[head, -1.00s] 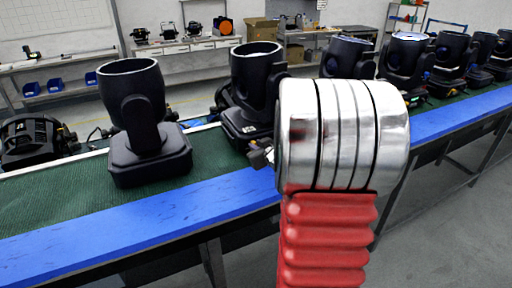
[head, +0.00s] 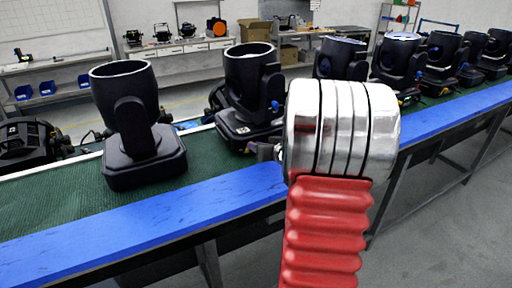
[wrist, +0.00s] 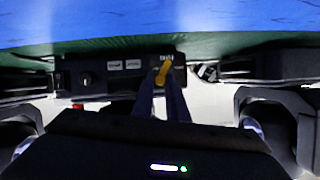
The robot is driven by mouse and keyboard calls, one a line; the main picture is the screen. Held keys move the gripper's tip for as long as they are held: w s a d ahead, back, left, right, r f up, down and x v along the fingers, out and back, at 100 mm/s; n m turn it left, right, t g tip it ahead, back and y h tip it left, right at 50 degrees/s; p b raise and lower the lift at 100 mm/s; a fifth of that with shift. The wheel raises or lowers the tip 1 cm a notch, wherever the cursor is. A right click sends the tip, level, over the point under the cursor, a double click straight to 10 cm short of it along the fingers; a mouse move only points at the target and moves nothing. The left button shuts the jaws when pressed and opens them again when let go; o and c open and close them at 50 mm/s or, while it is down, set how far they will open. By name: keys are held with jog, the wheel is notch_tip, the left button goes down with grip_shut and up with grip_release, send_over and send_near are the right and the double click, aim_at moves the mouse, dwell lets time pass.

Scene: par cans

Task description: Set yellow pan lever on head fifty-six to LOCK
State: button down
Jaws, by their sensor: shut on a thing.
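The yellow pan lever (wrist: 162,72) is a short, slightly tilted handle on the dark base panel (wrist: 98,78) of a moving head in the wrist view. My gripper (wrist: 161,86) has its two dark fingers closed in at the lever, shut on it. My silver and red arm hides most of the gripper and the lever there. I cannot read any head number.
Another black head (head: 125,95) stands to the left on the green bench top (head: 55,205), with more in a row to the right. A blue edge strip (head: 130,225) runs along the bench front. Grey floor lies open at the right.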

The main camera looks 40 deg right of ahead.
dwell(0.4)
jog(key=c, duration=1.7)
grip_release()
jog(key=shift+c, duration=0.2)
jog(key=shift+s, duration=0.15)
jog(key=v, duration=1.3)
jog(key=shift+s, duration=0.2)
jog(key=shift+r, duration=0.1)
